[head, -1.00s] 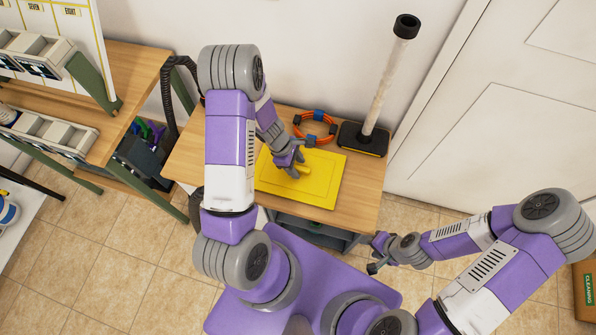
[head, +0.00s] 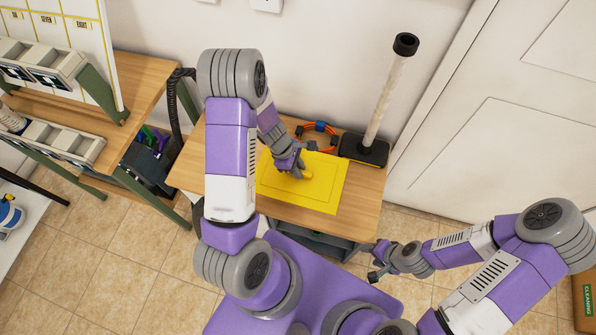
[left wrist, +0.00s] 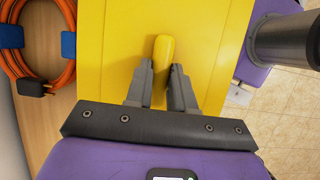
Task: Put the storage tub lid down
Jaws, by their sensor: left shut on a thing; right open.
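The storage tub lid (head: 318,191) is a flat yellow panel with a raised yellow handle. It shows over the small wooden table (head: 366,208), and I cannot tell whether it touches the tabletop. In the left wrist view the lid (left wrist: 110,40) fills the middle. My left gripper (head: 300,173) is shut on the lid's handle, with a finger on each side of it (left wrist: 161,85). My right gripper (head: 373,263) is open and empty, off the table's front right corner.
A coiled orange cable (head: 322,131) lies behind the lid. A pole on a black base (head: 364,150) stands at the table's back right. A grey container (head: 318,238) shows below the tabletop. A workbench (head: 140,75) stands at left.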

